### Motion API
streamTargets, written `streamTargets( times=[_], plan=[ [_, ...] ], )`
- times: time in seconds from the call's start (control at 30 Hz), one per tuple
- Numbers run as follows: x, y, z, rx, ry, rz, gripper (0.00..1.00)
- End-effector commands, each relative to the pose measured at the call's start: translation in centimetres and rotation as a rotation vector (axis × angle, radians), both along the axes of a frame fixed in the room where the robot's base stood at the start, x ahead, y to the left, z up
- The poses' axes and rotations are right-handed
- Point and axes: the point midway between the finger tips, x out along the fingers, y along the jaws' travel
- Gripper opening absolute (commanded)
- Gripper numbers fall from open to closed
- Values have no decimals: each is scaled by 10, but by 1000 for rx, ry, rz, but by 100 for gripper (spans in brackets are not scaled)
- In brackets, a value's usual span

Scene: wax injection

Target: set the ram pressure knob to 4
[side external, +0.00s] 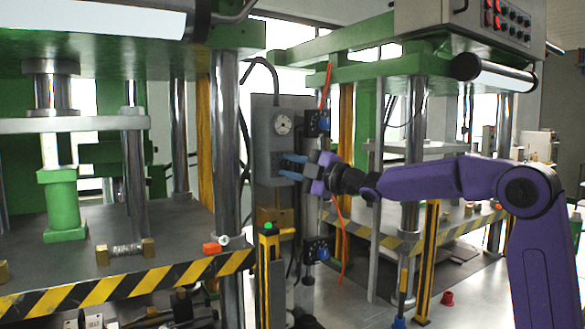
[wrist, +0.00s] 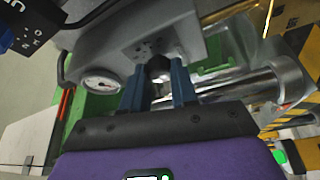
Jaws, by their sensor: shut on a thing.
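The ram pressure knob (wrist: 159,69) is a dark round knob on the face of a grey control box (side external: 264,110). My gripper (side external: 284,165) reaches the lower part of that box from the right, with its blue fingers pointing at the face. In the wrist view my gripper (wrist: 159,78) has one blue finger on each side of the knob and is shut on it. Small dark scale marks show on the face by the knob, too small to read. The knob's pointer cannot be made out.
A round white gauge (side external: 283,124) sits above the knob on the same box. Green presses with steel columns (side external: 225,140) and striped edges stand on both sides.

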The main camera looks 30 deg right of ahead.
Motion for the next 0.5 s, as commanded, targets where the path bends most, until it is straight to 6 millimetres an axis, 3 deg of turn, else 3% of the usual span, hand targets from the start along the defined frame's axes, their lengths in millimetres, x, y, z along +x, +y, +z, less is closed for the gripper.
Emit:
streamTargets(
  times=[0.37,0.4,0.47,0.5],
  plan=[
    [0,0,0,-2,0,1,0],
    [0,0,0,-2,0,1,38],
    [0,0,0,-2,0,1,54],
    [0,0,0,-2,0,1,54]
  ],
)
